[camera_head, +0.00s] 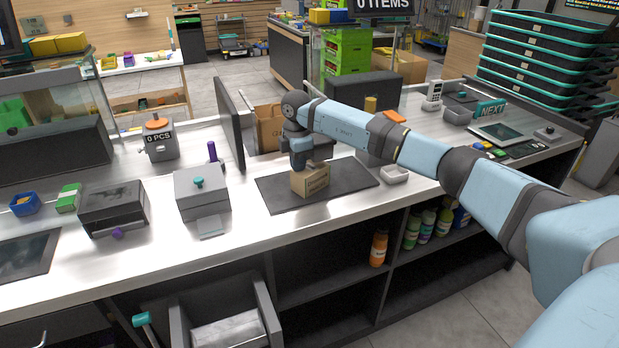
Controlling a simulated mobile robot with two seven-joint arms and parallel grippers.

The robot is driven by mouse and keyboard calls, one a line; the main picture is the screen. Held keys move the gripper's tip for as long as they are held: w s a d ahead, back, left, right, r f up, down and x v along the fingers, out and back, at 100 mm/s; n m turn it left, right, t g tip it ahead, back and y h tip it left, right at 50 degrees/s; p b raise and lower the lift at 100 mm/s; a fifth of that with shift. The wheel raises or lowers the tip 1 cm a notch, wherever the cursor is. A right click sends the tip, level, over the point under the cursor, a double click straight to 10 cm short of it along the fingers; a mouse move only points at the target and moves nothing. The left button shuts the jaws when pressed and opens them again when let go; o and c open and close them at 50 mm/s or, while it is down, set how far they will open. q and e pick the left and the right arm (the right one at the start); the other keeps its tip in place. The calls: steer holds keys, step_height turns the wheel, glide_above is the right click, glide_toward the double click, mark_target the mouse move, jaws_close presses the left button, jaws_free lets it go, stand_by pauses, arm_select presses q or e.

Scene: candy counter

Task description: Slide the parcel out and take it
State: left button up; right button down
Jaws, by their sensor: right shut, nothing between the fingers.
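A small brown cardboard parcel (311,182) with print on its front stands on a dark mat (270,196) on the white counter. My right arm reaches in from the right. My right gripper (299,166) points down at the parcel's top, at its back left part. It is shut with nothing between its fingers. I cannot tell whether its fingertips touch the parcel. The gripper hides a little of the parcel's top and back. My left gripper is not in view.
An upright dark panel (231,122) and a brown paper bag (268,127) stand behind the mat. A grey box (202,192) is to the left, a small white tray (395,174) to the right. Bottles, one an orange bottle (378,248), stand on the shelf below.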

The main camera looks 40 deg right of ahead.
steer(key=shift+a+f, duration=0.1)
steer(key=shift+f, duration=0.1)
steer(key=shift+w+a+p, duration=0.15)
steer(key=shift+a+p, duration=0.15)
steer(key=shift+a, duration=0.85)
steer(key=shift+w+a+f+p, duration=0.1)
steer(key=shift+w+a+p, duration=0.05)
steer(key=shift+a, duration=0.5)
steer(key=shift+w+a+p, duration=0.15)
steer(key=shift+a, duration=0.5)
steer(key=shift+w+a+p, duration=0.15)
steer(key=shift+w+a, duration=0.05)
steer(key=shift+a, duration=0.6)
steer(key=shift+w+a+p, duration=0.15)
steer(key=shift+a, duration=1)
